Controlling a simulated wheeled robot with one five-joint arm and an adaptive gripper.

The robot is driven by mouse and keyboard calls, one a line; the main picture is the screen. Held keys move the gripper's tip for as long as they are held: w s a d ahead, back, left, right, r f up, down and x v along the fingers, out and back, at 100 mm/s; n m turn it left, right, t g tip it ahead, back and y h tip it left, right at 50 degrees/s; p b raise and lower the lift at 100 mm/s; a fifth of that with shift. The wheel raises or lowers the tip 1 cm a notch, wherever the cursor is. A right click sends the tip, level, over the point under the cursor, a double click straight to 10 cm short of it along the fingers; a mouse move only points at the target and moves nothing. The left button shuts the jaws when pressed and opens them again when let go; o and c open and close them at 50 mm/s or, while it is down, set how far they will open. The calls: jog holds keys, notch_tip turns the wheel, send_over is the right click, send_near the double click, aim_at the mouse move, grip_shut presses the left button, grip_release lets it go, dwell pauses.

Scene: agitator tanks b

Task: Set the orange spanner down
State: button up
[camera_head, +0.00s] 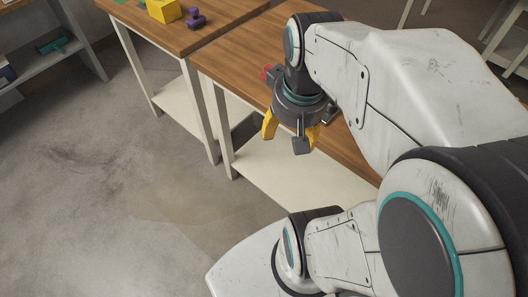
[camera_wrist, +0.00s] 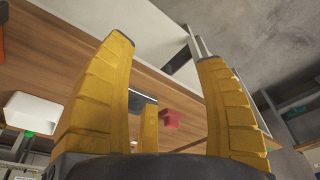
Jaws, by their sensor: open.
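My gripper (camera_head: 291,134) hangs with its yellow fingers spread, beside the front edge of the wooden-topped table (camera_head: 232,58). In the wrist view the fingers of my gripper (camera_wrist: 165,60) are apart, with nothing held between them. I cannot make out the orange spanner for certain in either view. An orange piece (camera_wrist: 2,45) is cut off at the left edge of the wrist view, over the wood; I cannot tell what it is.
A red object (camera_head: 266,72) is on the table behind my gripper. A yellow block (camera_head: 163,10) and a purple part (camera_head: 195,18) stand on the table at upper left. A white container (camera_wrist: 32,113) shows in the wrist view. Open floor (camera_head: 90,190) lies at left.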

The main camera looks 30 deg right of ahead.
jog(key=s+a+f+n+t, duration=0.1)
jog(key=s+a+n, duration=0.1)
jog(key=a, duration=0.5)
jog(key=shift+s+a+f+n+y, duration=0.2)
jog(key=shift+n+y, duration=0.2)
jog(key=shift+n, duration=0.3)
notch_tip(320, 180, up, 6)
jog(key=p, duration=0.5)
jog(key=shift+f, duration=0.15)
